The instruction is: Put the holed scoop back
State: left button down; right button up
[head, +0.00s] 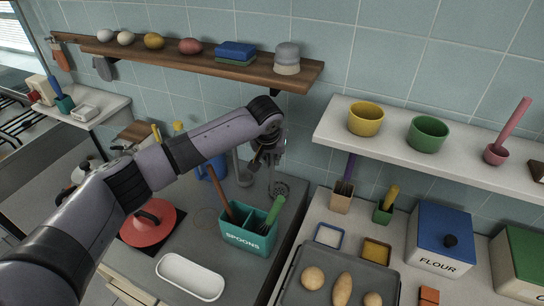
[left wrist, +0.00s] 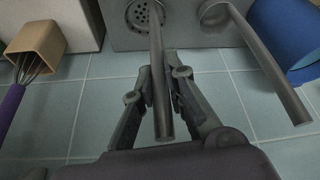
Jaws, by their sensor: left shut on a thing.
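The holed scoop (head: 280,189) is grey metal with a round, perforated bowl at the bottom of a straight handle. My left gripper (head: 268,158) is shut on its handle, near the tiled wall behind the grey counter. In the left wrist view the handle (left wrist: 157,70) runs between the two fingers (left wrist: 160,88), and the holed bowl (left wrist: 144,14) shows at the top edge. I cannot tell whether the bowl touches the counter. A plain grey ladle (head: 244,175) is upright just left of the scoop; its handle also shows in the left wrist view (left wrist: 268,65). My right gripper is out of view.
A green SPOONS holder (head: 247,238) stands in front of the scoop. A blue vessel (head: 212,168) is left of the ladle. A wooden box (head: 341,198) with a purple-handled whisk stands to the right. Shelves (head: 215,67) (head: 400,145) run along the wall above.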

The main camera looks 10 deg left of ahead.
pick_arm(q)
jog(key=shift+f, duration=0.1)
jog(key=c, duration=1.6)
grip_release()
jog(key=b+v, duration=0.2)
jog(key=v, duration=1)
